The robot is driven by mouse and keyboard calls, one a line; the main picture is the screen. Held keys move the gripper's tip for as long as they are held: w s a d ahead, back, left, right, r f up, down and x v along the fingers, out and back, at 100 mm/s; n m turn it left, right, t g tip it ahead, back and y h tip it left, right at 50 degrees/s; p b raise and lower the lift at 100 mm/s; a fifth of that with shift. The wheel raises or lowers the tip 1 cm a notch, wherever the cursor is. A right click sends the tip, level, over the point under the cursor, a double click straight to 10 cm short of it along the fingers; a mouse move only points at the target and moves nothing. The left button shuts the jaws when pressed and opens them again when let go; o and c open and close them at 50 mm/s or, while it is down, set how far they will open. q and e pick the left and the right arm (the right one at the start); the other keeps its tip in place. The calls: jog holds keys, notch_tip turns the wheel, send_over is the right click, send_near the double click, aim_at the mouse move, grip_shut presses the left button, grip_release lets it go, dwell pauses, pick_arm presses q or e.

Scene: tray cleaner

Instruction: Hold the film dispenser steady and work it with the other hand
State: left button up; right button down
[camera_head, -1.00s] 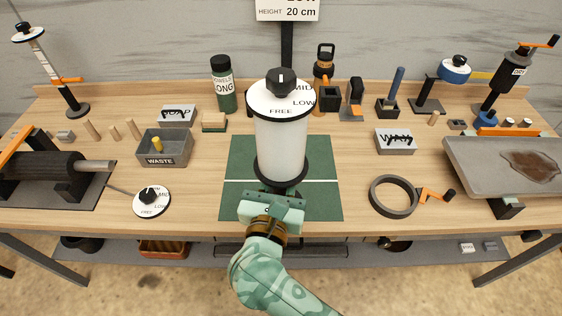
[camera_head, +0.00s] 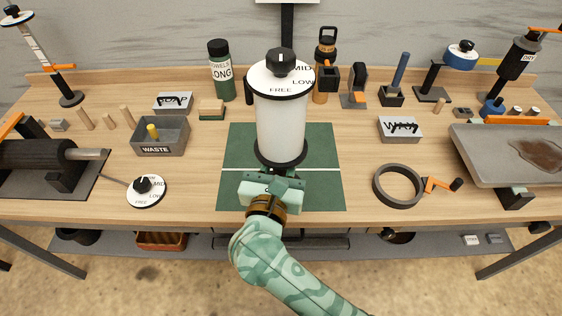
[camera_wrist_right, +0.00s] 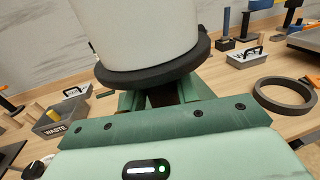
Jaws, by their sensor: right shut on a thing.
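The film dispenser (camera_head: 281,125) is a tall white roll with a black base flange and a white top disc (camera_head: 280,78) marked FREE, LOW and MID under a black knob (camera_head: 281,62). It is upright over the green mat (camera_head: 235,150); whether its bottom touches the mat is hidden. My right gripper (camera_head: 281,177) is in front of it, shut on a dark part below the flange. In the right wrist view the white roll (camera_wrist_right: 145,30) rises just beyond the fingers (camera_wrist_right: 162,97). My left gripper is not in view.
Left are a WASTE bin (camera_head: 160,136), a loose dial disc (camera_head: 146,190) and a black roller (camera_head: 32,156). Right are a black ring (camera_head: 398,186) with an orange crank and a grey tray (camera_head: 515,155). A green bottle (camera_head: 222,72) and several stands line the back.

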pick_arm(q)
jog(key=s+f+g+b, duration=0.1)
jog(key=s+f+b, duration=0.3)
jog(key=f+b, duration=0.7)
pick_arm(e)
jog(key=w+f, duration=0.9)
jog(key=w, duration=0.2)
jog(key=shift+f, duration=0.25)
pick_arm(q)
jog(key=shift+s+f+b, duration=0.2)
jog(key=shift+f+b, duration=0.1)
jog(key=shift+b, duration=0.2)
pick_arm(e)
jog(key=shift+s+f, duration=0.1)
jog(key=shift+f, duration=0.2)
jog(key=c, duration=2)
grip_release()
grip_shut()
jog(key=o, duration=1)
grip_release()
jog(key=shift+o, duration=0.2)
